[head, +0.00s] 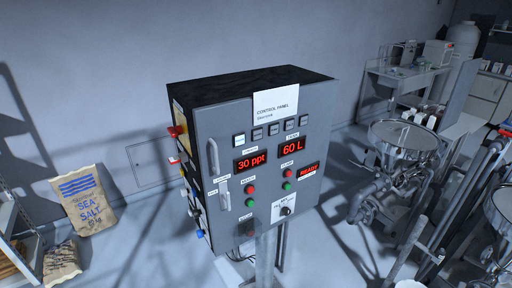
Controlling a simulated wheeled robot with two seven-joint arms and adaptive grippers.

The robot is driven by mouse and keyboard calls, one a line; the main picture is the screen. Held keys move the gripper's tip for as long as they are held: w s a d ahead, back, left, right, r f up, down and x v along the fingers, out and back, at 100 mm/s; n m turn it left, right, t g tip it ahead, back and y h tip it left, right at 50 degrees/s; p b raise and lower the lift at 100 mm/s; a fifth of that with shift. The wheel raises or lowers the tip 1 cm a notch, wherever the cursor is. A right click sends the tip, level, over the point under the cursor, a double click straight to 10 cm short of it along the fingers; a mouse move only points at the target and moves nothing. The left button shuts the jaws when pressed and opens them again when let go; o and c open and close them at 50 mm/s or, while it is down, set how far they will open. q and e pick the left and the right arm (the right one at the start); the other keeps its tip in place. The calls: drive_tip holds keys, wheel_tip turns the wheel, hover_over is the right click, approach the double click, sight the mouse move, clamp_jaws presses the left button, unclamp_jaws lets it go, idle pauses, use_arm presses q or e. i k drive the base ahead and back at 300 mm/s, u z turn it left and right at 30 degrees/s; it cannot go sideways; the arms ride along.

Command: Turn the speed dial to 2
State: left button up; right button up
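The grey control panel box (221,120) stands on a post in the middle of the head view. A small dark dial (285,211) sits on a white label plate (280,205) low on the right of its front face. The plate's markings are too small to read, so I cannot tell which number the dial points at. Red displays (251,162) read "30 ppt" and "60 L", and a smaller one (308,170) reads "READY". Neither of my grippers is in view.
Red and green buttons (250,189) and a handle (213,157) are on the panel front. Coloured fittings stick out of its left side. Metal hoppers (403,138) stand at the right. Sea salt bags (87,200) stand on the floor at the left.

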sight(196, 213)
drive_tip(key=u, duration=2.2)
drive_tip(key=i, duration=3.1)
drive_tip(key=z, duration=3.15)
